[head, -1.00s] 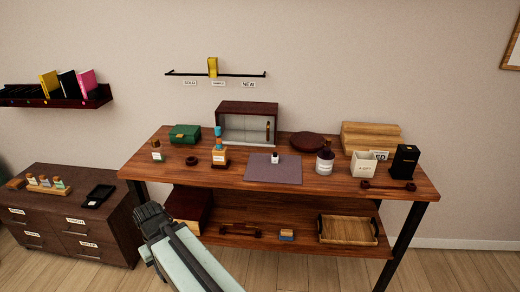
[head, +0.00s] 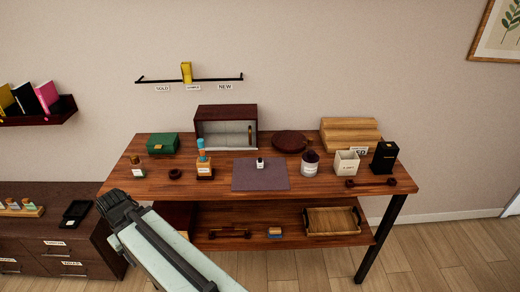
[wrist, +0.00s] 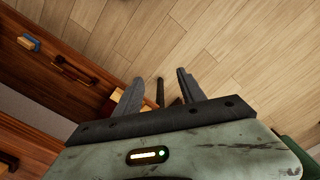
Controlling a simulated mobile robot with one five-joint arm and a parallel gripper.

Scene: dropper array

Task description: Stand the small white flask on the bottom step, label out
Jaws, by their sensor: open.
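A small white flask (head: 260,164) with a dark cap stands on the grey-purple mat (head: 246,183) in the middle of the table. Its label is too small to read. A pale wooden stepped stand (head: 345,125) is at the table's back right, with a small lettered card at its front. My gripper (head: 112,200) is in front of the table's left end, well away from the flask. The wrist view shows its two fingers (wrist: 160,90) apart with nothing held, over the floor and table edge.
A white-labelled dark bottle (head: 310,165), white box (head: 346,163) and black box (head: 385,157) stand right of the mat. A dark open cabinet (head: 226,112) is behind. The floor at right is clear.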

